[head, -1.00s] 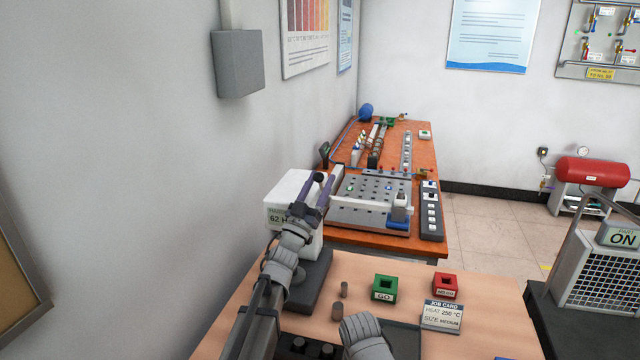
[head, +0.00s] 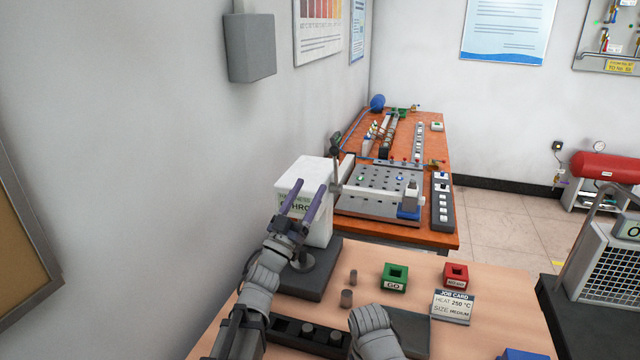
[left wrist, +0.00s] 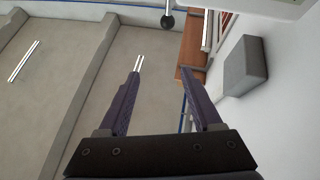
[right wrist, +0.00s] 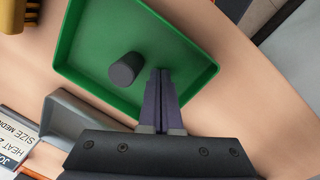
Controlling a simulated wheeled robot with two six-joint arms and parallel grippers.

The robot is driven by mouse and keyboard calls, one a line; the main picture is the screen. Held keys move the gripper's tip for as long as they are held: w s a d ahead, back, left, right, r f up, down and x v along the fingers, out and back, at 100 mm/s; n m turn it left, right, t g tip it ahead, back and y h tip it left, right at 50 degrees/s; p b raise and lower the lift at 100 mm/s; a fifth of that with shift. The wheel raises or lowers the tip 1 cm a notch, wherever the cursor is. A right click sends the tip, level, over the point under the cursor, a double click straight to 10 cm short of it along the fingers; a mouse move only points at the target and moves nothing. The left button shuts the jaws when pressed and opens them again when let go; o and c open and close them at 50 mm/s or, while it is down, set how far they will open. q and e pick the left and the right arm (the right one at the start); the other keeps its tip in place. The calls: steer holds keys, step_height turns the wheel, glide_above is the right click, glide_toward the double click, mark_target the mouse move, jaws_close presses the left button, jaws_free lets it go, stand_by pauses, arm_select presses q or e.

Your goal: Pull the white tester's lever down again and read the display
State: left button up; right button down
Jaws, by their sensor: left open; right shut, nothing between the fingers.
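The white tester (head: 312,172) stands on a dark base at the left of the near table in the head view. My left gripper (head: 308,187) is open and empty in front of it, its fingers crossing the display (head: 298,210). Only "HRC" is readable there; the number is hidden. In the left wrist view a black ball knob on a thin rod, apparently the lever (left wrist: 167,20), hangs beyond the open fingers (left wrist: 166,75), apart from them. My right gripper (right wrist: 160,75) is shut and empty over a green tray (right wrist: 85,40), beside a dark grey cylinder (right wrist: 125,68).
A green GO box (head: 396,278), a red box (head: 456,275) and a job card (head: 453,307) lie further right. The wall (head: 150,150) is close on the left. An orange bench (head: 440,160) stands behind.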

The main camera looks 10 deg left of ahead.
arm_select(q)
steer(key=shift+s+a, duration=0.35)
steer(key=shift+s, duration=0.4)
steer(key=shift+s+a, duration=0.35)
steer(key=shift+s, duration=0.35)
